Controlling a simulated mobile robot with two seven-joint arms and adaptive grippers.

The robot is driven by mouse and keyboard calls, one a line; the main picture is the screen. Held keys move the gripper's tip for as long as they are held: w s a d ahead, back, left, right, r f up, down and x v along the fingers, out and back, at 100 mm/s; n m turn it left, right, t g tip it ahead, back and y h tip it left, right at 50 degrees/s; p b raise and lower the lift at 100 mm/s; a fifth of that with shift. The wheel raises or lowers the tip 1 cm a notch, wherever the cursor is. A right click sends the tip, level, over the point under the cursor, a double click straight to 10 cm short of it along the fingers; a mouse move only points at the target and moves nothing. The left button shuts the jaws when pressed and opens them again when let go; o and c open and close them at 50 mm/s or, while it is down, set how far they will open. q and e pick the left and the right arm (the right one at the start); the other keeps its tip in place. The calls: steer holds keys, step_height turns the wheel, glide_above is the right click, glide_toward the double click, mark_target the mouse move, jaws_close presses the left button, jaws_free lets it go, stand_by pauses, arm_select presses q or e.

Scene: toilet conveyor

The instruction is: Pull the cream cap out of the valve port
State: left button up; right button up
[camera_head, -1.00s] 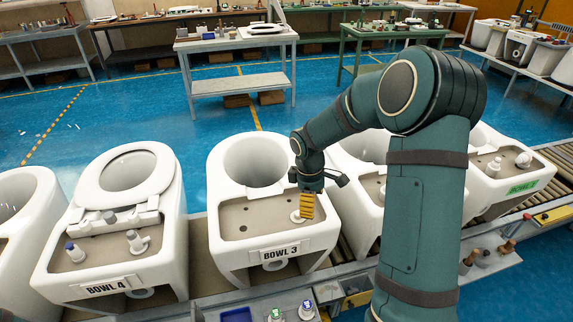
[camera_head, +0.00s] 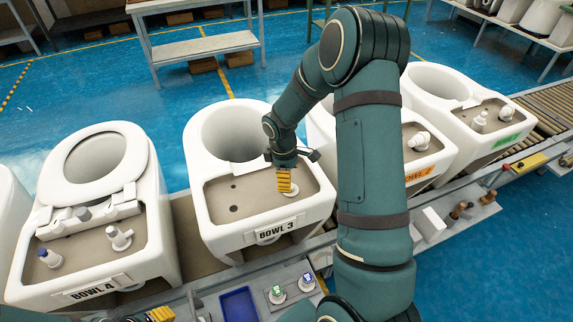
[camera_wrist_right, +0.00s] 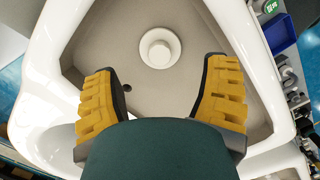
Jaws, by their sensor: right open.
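The cream cap (camera_wrist_right: 160,47) sits in a round pale valve port in the grey-brown deck of BOWL 3. In the head view the port's pale flange (camera_head: 291,193) shows just below my right gripper, which hides most of the cap. My right gripper (camera_head: 285,190) points down over the deck. In the right wrist view its two yellow fingers (camera_wrist_right: 160,95) are wide apart with nothing between them, and the cap lies beyond them near the top of the picture. The yellow fingers of my left gripper (camera_head: 160,314) show only partly at the bottom edge.
The BOWL 3 toilet (camera_head: 215,228) stands between BOWL 4 (camera_head: 165,265) and BOWL 2 (camera_head: 447,158) on the conveyor. Small holes are in its deck.

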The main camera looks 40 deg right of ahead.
steer(key=shift+s+d+f, duration=0.1)
steer(key=shift+s+f, duration=0.05)
steer(key=shift+f, duration=1.15)
steer(key=shift+s+d+f, duration=0.1)
steer(key=shift+f, duration=1.15)
steer(key=c, duration=1.1)
steer(key=shift+s+a, duration=0.1)
jaws_close()
steer(key=shift+o, duration=0.3)
jaws_free()
steer(key=shift+s+f, duration=0.1)
jaws_close()
steer(key=shift+r, duration=0.35)
steer(key=shift+w+r, duration=0.2)
steer(key=shift+r, duration=0.2)
